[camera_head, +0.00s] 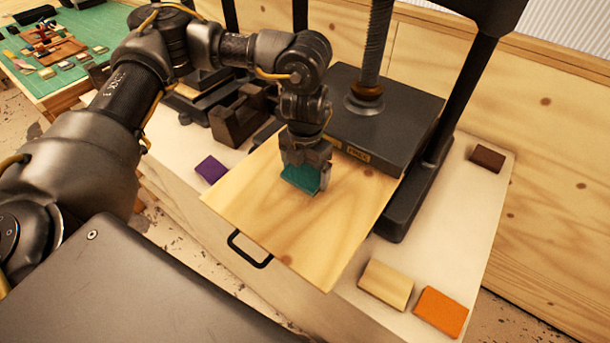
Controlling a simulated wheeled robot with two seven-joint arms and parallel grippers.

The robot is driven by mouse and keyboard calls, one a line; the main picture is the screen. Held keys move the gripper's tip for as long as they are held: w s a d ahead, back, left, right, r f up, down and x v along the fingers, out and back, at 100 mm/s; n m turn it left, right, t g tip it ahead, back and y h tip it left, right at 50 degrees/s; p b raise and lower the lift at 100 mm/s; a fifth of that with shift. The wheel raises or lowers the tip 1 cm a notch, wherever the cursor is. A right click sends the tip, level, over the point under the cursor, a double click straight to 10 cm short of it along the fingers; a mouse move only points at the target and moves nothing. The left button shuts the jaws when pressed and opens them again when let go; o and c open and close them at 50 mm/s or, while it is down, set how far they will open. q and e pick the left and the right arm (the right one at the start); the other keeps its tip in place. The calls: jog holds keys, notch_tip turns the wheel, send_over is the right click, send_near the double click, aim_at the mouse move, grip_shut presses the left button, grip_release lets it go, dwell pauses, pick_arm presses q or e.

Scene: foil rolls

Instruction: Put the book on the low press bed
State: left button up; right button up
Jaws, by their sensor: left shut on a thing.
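A teal book (301,180) is held between the fingers of my left gripper (306,174), which points down over a pale wooden board (330,235). This board looks like the low press bed and juts out in front of the black press. Its visible surface around the book is bare. The fingers hide part of the book, and I cannot tell whether the book touches the board. My right gripper is not in view.
The press's dark platen (385,115) and screw (375,40) stand right behind the board, with a black post (455,110) at right. A purple book (211,169), a cream book (386,284), an orange book (440,312) and a brown block (488,158) lie around on the bench top.

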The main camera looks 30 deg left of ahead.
aim_at(304, 174)
pick_arm(q)
notch_tip(304, 174, down, 3)
jog(key=shift+a+r+p, duration=0.1)
jog(key=shift+r+p, duration=0.1)
jog(key=shift+p, duration=0.3)
jog(key=shift+f, duration=0.1)
jog(key=shift+f, duration=0.15)
jog(key=o, duration=0.9)
jog(key=shift+c, duration=0.2)
